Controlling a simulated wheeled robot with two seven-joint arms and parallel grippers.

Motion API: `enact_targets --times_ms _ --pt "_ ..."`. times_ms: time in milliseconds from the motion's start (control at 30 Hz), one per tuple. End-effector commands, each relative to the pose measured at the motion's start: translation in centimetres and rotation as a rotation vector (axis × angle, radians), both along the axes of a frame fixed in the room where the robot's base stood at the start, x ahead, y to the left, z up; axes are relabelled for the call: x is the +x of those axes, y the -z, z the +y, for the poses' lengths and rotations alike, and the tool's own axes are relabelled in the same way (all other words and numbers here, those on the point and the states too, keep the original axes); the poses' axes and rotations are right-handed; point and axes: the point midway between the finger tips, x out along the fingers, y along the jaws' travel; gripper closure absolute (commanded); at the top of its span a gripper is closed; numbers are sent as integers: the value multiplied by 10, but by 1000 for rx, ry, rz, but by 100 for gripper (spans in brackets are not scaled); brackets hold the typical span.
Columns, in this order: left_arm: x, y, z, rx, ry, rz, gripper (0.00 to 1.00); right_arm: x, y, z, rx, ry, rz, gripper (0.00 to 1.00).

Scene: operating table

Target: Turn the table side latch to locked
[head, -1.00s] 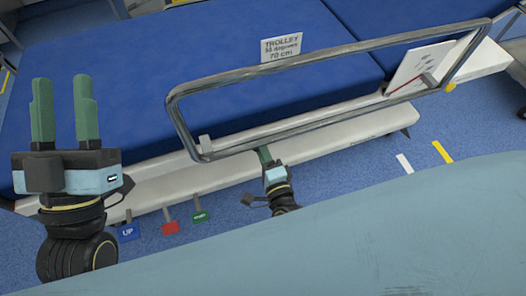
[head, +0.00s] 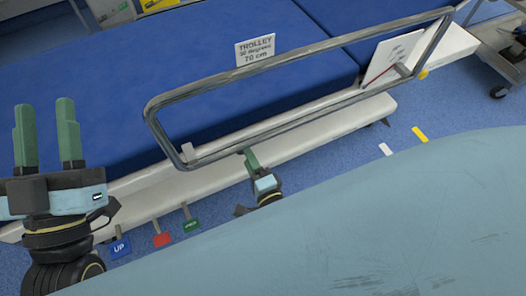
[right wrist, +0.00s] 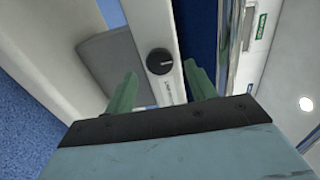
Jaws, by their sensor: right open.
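In the right wrist view a round black knob (right wrist: 160,61) with a white mark sits on the white side of the table, with small lettering below it; it looks like the side latch. My right gripper (right wrist: 160,74) is open, and its green fingers appear on either side of the knob in the picture. I cannot tell whether they touch it. In the head view my right gripper (head: 249,158) is at the white table side (head: 300,135), below the rail, and the knob is hidden. My left gripper (head: 45,110) is open and empty at the left.
A metal side rail (head: 290,55) runs above my right gripper along the blue table top (head: 110,80). Blue, red and green foot pedals (head: 162,240) are at the lower left.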

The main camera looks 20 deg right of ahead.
Motion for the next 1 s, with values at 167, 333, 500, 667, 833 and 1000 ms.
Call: enact_targets --times_ms 167,333,500,667,833,1000 --pt "10 17 0 51 -6 167 61 -41 -2 -1 -1 -2 5 45" --pt "18 46 3 105 -19 339 61 -72 -1 -3 -2 -1 5 45" --pt "20 68 6 145 -27 467 61 -96 -1 -3 -1 -1 3 45" --pt "20 80 8 163 -32 529 61 -109 -1 -4 0 0 1 45" --pt "20 83 9 168 -33 545 61 -112 0 -4 0 0 1 45" --pt "20 83 9 168 -33 544 61 -112 0 -4 0 0 1 45"
